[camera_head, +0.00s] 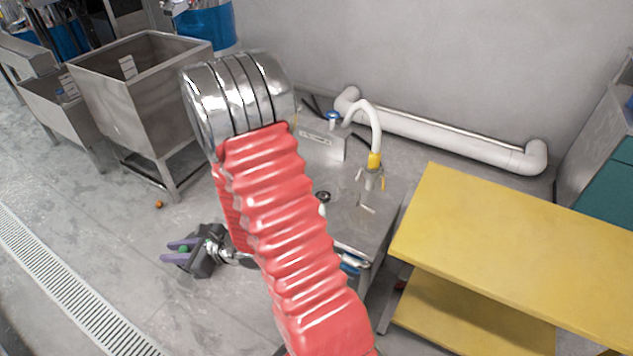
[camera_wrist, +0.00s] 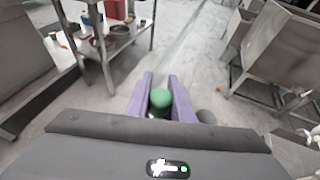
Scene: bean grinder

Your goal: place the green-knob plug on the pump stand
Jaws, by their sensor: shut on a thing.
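My gripper (camera_head: 177,249) has purple fingers and is low at the left of my red arm in the head view. The green-knob plug (camera_wrist: 160,99) is between the fingers in the wrist view, with the fingers shut on it. Its green knob (camera_head: 184,249) also shows small in the head view. The metal stand (camera_head: 349,218) is behind and to the right of my arm. It bears a steel box, a blue knob (camera_head: 333,115), a black knob (camera_head: 323,197) and a white hose (camera_head: 374,125) with a yellow fitting. My arm hides its left part. The gripper is apart from it.
A yellow shelf table (camera_head: 500,240) stands right of the stand. A steel bin (camera_head: 135,95) stands at the upper left. A thick white pipe (camera_head: 450,138) runs along the wall. Open floor with a drain grate (camera_head: 70,285) lies left of the gripper.

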